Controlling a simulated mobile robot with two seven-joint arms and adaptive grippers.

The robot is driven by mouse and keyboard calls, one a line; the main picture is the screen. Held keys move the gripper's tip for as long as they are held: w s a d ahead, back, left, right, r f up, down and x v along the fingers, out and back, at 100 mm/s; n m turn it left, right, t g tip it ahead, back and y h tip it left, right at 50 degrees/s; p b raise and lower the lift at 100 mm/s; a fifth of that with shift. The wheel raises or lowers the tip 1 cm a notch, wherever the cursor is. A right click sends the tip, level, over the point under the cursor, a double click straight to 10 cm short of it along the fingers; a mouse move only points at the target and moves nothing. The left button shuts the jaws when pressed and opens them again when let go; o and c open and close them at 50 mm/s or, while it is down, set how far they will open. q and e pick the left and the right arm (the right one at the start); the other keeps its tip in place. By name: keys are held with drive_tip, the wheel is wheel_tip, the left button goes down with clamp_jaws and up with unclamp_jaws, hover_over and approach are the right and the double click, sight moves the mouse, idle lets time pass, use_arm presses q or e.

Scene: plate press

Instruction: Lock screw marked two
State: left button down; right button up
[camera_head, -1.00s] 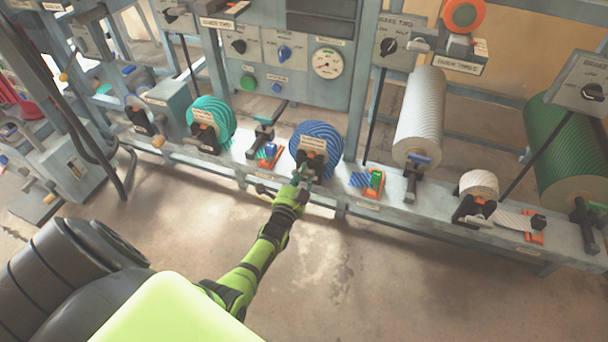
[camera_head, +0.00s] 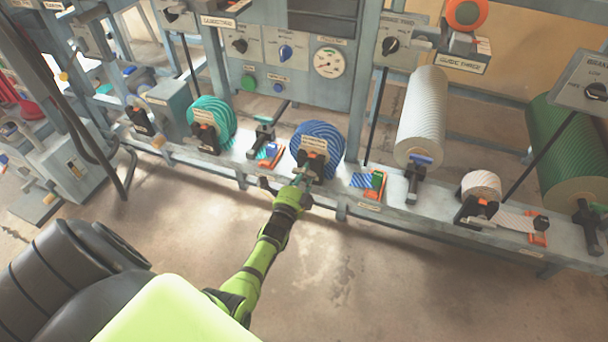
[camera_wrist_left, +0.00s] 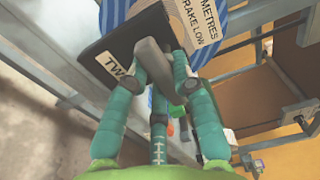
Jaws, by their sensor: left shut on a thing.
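A dark holder (camera_wrist_left: 112,40) with a white label (camera_wrist_left: 113,68), of which "TW" can be read, fills the upper left of the left wrist view. A grey screw handle (camera_wrist_left: 153,64) stands out at its front. My left gripper (camera_wrist_left: 152,82) has its teal fingers closed around this handle. In the head view my left gripper (camera_head: 301,184) reaches to the front of the holder below the blue striped roll (camera_head: 318,138). The handle is mostly hidden there by the fingers. The roll's blue and white edge and a white printed card (camera_wrist_left: 205,22) show in the wrist view. My right gripper is out of view.
A teal roll (camera_head: 212,120) stands left along the grey rail (camera_head: 345,198). A white roll (camera_head: 422,118) and a green roll (camera_head: 565,150) are to the right. Orange and green blocks (camera_head: 376,183) sit beside the blue roll. The floor in front is clear.

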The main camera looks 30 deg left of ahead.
use_arm(q)
drive_tip(key=c, duration=1)
unclamp_jaws()
drive_tip(key=shift+c, duration=0.2)
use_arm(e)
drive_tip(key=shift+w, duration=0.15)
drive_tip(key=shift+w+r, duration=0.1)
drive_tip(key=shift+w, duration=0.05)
use_arm(q)
drive_tip(key=v, duration=1.2)
drive_tip(key=shift+a, duration=0.1)
